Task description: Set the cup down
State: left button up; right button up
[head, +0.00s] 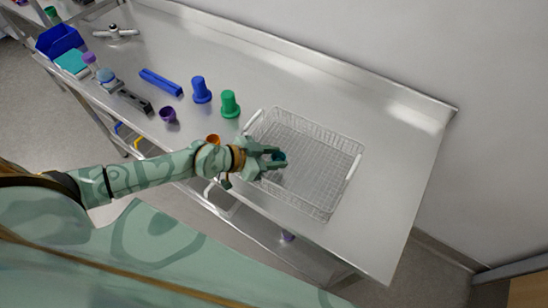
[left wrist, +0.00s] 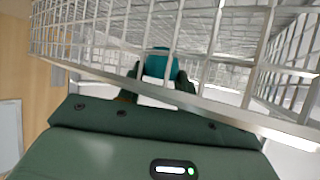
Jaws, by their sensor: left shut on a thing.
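A small teal cup (head: 279,156) is held between the fingers of my left gripper (head: 273,160), which is shut on it. In the head view the cup appears over the left part of a wire basket (head: 315,150), mostly hidden by the fingers. The left wrist view shows the teal cup (left wrist: 158,63) between the dark green fingers, with the basket's wire wall (left wrist: 90,38) close around it. I cannot tell how high the cup is above the basket floor. My right gripper is not in view.
An orange cup (head: 212,138) stands close behind my left wrist, and a purple cup (head: 168,114) stands farther left. Green (head: 230,103) and blue (head: 201,90) flanged pieces stand behind. The steel table (head: 385,220) is clear right of the basket; a raised ledge runs along the wall.

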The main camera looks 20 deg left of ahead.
pick_arm(q)
jog(key=shift+f, duration=0.5)
jog(key=shift+s, duration=0.2)
